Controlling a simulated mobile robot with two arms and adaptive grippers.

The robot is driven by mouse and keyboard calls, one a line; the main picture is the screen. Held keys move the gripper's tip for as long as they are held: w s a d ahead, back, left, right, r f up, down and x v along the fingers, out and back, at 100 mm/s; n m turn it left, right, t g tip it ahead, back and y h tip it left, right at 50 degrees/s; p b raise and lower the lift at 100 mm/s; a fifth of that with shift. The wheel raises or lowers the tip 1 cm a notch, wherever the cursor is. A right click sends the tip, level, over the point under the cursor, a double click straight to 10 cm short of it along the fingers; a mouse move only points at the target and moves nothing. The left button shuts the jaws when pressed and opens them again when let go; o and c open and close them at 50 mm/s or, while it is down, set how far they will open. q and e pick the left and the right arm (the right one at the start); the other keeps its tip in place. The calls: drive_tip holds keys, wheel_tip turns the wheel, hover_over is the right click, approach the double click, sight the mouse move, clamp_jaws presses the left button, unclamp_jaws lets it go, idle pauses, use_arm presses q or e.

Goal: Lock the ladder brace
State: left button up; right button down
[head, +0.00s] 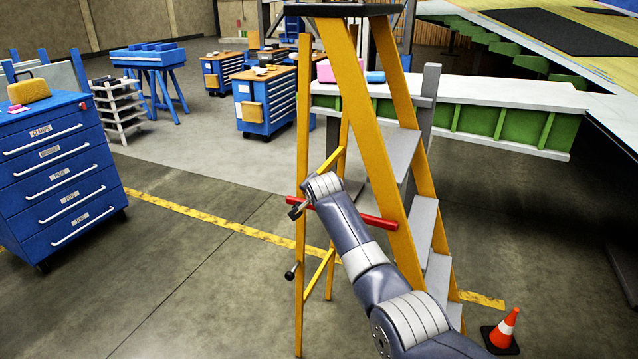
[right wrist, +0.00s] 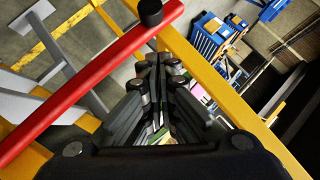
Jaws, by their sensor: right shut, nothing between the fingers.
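The yellow stepladder (head: 362,110) stands upright and spread, with grey steps on its right side. The red ladder brace (head: 375,219) runs from the front rail toward the rear leg. My right arm hides its middle. In the right wrist view the red brace (right wrist: 90,80) crosses the upper left, with a black knob (right wrist: 150,12) near its far end. My right gripper (head: 296,210) is at the rear leg, close to that brace end. Its fingers (right wrist: 158,62) are shut and empty, beside the brace and pointing at a yellow rail (right wrist: 215,85). My left gripper is out of view.
A blue drawer cabinet (head: 52,165) stands at the left. An orange cone (head: 505,328) is at the ladder's lower right. A white and green wing jig (head: 510,125) lies behind the ladder on the right. The floor left of the ladder is clear.

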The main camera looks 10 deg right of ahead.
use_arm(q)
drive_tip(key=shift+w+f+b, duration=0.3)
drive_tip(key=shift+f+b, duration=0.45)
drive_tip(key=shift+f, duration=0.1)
use_arm(e)
drive_tip(key=v, duration=0.8)
drive_tip(key=shift+r, duration=0.25)
